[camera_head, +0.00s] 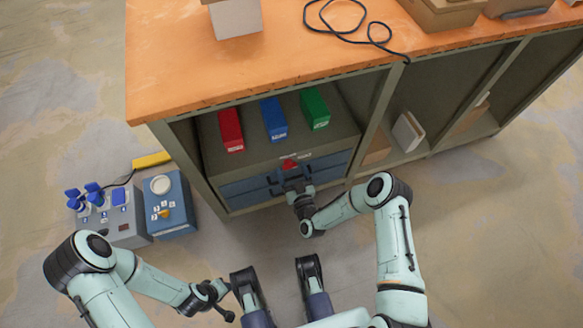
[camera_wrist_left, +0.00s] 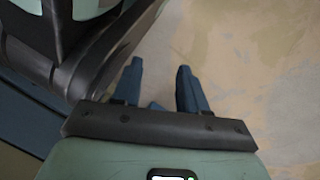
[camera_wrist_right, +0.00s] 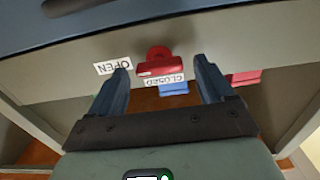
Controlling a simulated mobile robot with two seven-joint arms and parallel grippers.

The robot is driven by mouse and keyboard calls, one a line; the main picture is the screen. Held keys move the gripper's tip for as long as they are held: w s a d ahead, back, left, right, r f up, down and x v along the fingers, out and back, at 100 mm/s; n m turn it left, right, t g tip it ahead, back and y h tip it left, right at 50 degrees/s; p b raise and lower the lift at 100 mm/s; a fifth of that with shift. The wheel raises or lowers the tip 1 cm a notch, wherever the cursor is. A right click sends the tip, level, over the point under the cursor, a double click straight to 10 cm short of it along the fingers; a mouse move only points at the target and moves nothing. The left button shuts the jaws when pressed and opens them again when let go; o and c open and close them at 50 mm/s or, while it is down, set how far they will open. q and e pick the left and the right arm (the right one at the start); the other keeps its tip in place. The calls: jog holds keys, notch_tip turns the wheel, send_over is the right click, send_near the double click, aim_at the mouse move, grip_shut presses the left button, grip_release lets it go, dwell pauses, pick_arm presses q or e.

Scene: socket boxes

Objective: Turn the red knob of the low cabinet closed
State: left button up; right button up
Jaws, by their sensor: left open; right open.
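The red knob (camera_wrist_right: 158,60) sits on the front of the low cabinet (camera_head: 250,184), near its upper edge; in the head view the knob (camera_head: 289,164) shows just beyond my right gripper (camera_head: 290,180). In the right wrist view, white labels reading OPEN (camera_wrist_right: 112,66) and CLOSED (camera_wrist_right: 164,79) are beside it. Its bar looks roughly level there. My right gripper (camera_wrist_right: 161,72) is open, with a fingertip on either side of the knob and a gap at each side. My left gripper (camera_wrist_left: 160,68) is open and empty over bare floor.
Red (camera_head: 231,130), blue (camera_head: 273,119) and green (camera_head: 314,108) boxes stand on the low cabinet, under an orange worktop (camera_head: 190,60). Two control boxes with knobs (camera_head: 112,212) (camera_head: 170,215) stand on the floor at left. A black cable (camera_head: 350,32) lies on the worktop.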

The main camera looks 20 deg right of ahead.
jog(key=c, duration=1)
jog(key=shift+c, duration=0.2)
